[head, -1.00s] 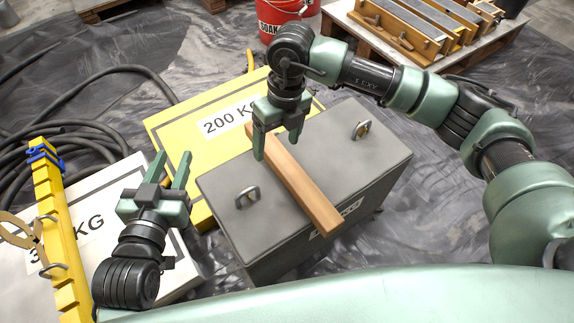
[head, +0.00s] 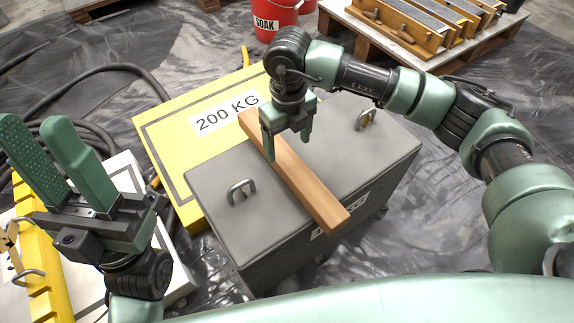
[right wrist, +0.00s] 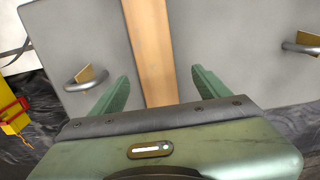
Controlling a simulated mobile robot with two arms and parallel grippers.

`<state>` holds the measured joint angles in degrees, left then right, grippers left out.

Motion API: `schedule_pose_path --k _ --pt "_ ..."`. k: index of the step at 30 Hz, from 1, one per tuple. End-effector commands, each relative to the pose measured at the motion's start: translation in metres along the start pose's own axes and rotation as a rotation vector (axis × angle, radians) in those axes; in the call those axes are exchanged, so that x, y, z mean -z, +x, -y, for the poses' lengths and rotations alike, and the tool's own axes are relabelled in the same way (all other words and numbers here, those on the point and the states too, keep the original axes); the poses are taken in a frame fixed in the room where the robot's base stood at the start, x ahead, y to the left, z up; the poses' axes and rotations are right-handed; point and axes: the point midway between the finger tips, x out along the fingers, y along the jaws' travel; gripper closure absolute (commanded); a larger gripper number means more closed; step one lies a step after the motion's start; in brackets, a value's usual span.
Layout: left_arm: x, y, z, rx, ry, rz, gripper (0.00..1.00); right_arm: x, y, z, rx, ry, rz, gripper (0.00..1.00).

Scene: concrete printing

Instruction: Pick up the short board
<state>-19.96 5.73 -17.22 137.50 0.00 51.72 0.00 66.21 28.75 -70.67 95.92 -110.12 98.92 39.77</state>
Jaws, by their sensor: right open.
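The short board (head: 301,180) is a plain wooden plank lying across the top of a grey weight block (head: 222,178). It also shows in the right wrist view (right wrist: 150,50), running up the middle of the picture. My right gripper (head: 287,143) is open over the far part of the board, its fingers pointing down. In the right wrist view its two fingertips (right wrist: 158,80) stand on either side of the board, apart from it. My left gripper (head: 55,155) is open and empty at the left, its fingers pointing up and away from the board.
Two metal lifting handles (head: 241,190) (head: 366,118) stand up from the grey block, either side of the board. A yellow 200 KG block (head: 165,130) is behind left. A red bucket (head: 276,20) and a pallet (head: 420,60) with moulds stand at the back.

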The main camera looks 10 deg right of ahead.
Motion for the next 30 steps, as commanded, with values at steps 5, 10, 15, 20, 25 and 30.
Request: schedule_pose_path --k 5,10,15,20,25,30 --pt "-0.003 -0.006 0.000 -0.005 0.002 -0.012 0.64 0.002 0.024 -0.002 0.000 -0.001 -0.002 0.24" --pt "-0.006 -0.001 0.000 -0.023 0.008 -0.056 0.64 0.004 0.051 -0.006 -0.001 -0.001 -0.003 0.24" --pt "-0.006 0.006 -0.001 -0.033 0.011 -0.078 0.64 0.004 0.066 -0.006 0.000 -0.001 -0.001 0.24" --pt "-0.006 0.008 -0.001 -0.035 0.012 -0.081 0.64 0.004 0.067 -0.006 0.000 -0.001 0.000 0.24" --pt "-0.006 0.008 -0.001 -0.035 0.012 -0.081 0.64 0.004 0.067 -0.006 0.000 -0.001 -0.001 0.40" --pt "-0.006 0.008 -0.001 -0.035 0.012 -0.081 0.64 0.004 0.066 -0.005 0.000 -0.001 -0.001 0.88"
